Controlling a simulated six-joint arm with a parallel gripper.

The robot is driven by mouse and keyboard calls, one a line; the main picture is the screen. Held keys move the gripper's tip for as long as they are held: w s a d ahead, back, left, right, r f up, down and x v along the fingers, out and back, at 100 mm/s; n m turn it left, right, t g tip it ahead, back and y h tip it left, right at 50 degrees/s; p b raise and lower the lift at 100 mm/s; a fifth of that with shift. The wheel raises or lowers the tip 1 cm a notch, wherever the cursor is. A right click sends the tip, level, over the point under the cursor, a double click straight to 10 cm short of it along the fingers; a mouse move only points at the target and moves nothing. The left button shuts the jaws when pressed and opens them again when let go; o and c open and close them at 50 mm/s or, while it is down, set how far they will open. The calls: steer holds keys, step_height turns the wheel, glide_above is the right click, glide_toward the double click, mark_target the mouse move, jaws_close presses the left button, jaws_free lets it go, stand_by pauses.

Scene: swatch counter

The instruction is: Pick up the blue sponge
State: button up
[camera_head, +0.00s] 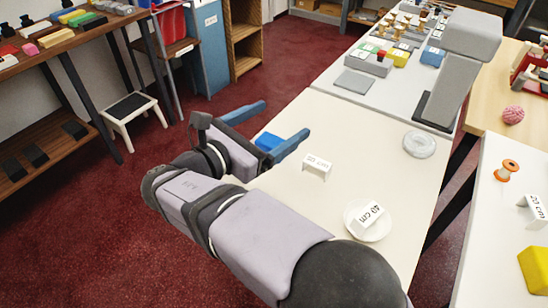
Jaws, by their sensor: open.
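The blue sponge (267,140) appears as a bright blue block at the left edge of the white table, partly hidden by a finger of my gripper. My gripper (284,118) is open, its two blue fingers spread wide and pointing right. The sponge shows in the gap between the fingers, close to the nearer finger. I cannot tell whether that finger touches it or how high the gripper is above the table.
On the white table (300,220) are a tent card (317,163), a plate (354,227) bearing a "40 cm" card (369,215), and a clear round dish (419,145). A grey lamp-like post (455,85) stands behind. Another blue block (432,56) lies farther back.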

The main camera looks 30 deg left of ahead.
steer(key=s+a+n+t+y+b, duration=0.1)
steer(key=s+a+n+t+y, duration=0.1)
steer(key=s+a, duration=0.3)
glide_toward(266, 147)
steer(key=shift+w+d+r, duration=0.1)
steer(key=shift+w+r, duration=0.2)
steer(key=shift+w, duration=3.5)
steer(key=shift+w+f+p, duration=0.1)
steer(key=shift+w+p, duration=0.15)
steer(key=shift+w, duration=1.05)
steer(key=shift+w+f+p, duration=0.15)
steer(key=shift+w+p, duration=0.05)
steer(key=shift+w, duration=1.1)
steer(key=c, duration=1.1)
